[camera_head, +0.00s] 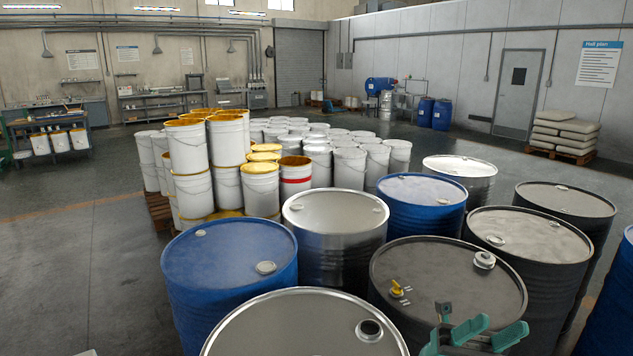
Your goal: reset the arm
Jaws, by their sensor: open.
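My gripper (490,333) shows at the bottom edge of the head view, right of the middle. Its two green fingers are apart and nothing shows between them. It appears in front of the near side of a dark drum (447,275); I cannot tell how far it is from that drum. The drum's top has a yellow valve (398,289) and a pale bung cap (484,260). The rest of my arm is out of view or cut off by the lower edge.
Steel, blue and dark drums crowd the foreground, among them an open-bunged steel drum (300,328) and a blue drum (231,263). White buckets (190,147) stand stacked behind. Sacks (563,131) lie on a pallet at right. Floor at left (70,260) is clear.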

